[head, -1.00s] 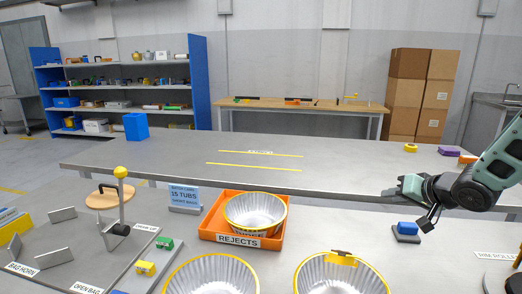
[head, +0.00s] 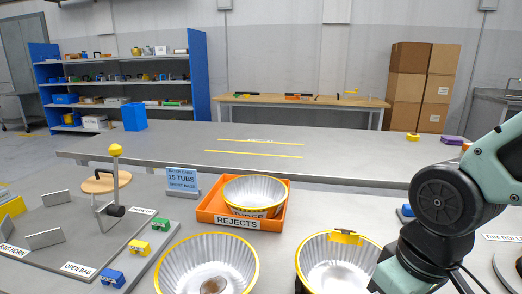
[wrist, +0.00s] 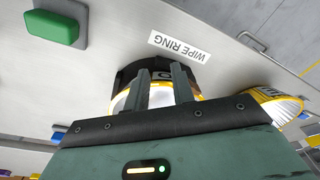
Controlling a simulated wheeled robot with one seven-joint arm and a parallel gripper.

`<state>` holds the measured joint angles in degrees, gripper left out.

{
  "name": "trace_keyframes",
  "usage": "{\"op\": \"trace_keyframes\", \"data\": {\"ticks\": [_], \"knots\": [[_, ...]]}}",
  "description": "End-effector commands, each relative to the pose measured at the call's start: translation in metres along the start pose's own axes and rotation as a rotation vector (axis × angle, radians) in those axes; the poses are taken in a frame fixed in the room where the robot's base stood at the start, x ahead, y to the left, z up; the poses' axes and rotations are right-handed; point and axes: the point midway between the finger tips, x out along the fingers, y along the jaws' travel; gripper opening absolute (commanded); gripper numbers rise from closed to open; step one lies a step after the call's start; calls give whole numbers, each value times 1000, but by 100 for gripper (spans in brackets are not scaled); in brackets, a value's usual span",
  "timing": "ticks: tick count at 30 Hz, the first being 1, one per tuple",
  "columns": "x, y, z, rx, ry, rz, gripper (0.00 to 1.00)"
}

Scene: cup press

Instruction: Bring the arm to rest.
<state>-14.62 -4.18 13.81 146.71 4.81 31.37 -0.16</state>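My gripper (wrist: 161,75) shows in the wrist view with its two dark fingers apart and a gap between them. Nothing is clearly held. Beyond the fingers is a black round holder with a yellow-rimmed silver tub or ring partly hidden behind them. In the head view my arm bends down at the right and its end runs off the bottom edge, so the fingertips are not seen there.
Two yellow-rimmed tubs (head: 207,264) and (head: 338,262) stand at the front. An orange rejects tray (head: 208,213) holds more tubs behind them. The long back table is mostly clear.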

Motion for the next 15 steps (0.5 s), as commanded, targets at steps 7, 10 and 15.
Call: {"op": "trace_keyframes", "data": {"ticks": [7,10,15], "knots": [[23,-50,26,-169,-55,-19,25],[29,-66,37,-229,-75,-22,25],[8,-70,38,-240,-81,-23,25]]}}
